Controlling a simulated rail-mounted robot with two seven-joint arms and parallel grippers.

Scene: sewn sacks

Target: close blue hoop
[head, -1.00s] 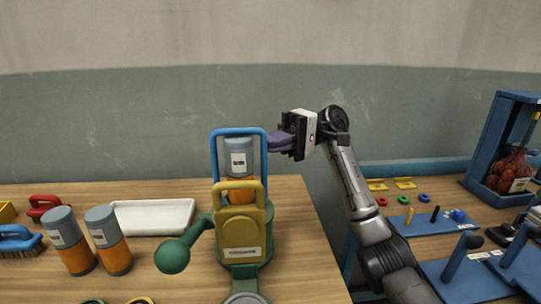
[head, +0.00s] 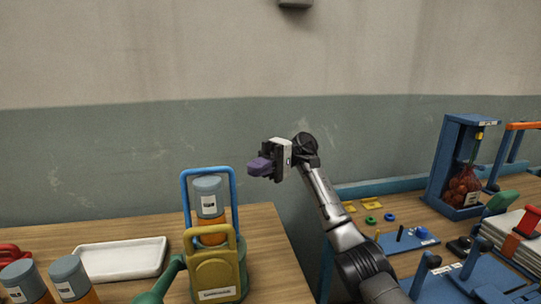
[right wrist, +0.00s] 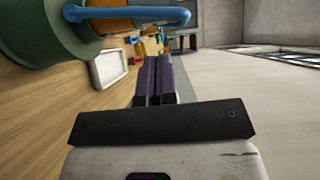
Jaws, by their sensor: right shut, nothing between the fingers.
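The blue hoop (head: 183,196) stands upright around a grey and orange canister (head: 208,200) on a green device with a yellow handled plate (head: 215,272) in front. In the right wrist view the blue hoop (right wrist: 130,13) crosses the top, beside the green body (right wrist: 40,35). My right gripper (head: 256,167), with purple fingers, is shut and empty, up and to the right of the hoop's top, apart from it. The fingers also show in the right wrist view (right wrist: 154,75), pressed together. My left gripper is not in view.
A white tray (head: 120,260) and more grey and orange canisters (head: 72,277) are on the wooden table at left. A second table at right holds a blue frame with a red net sack (head: 463,187), pegs and coloured rings. Air around my right gripper is clear.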

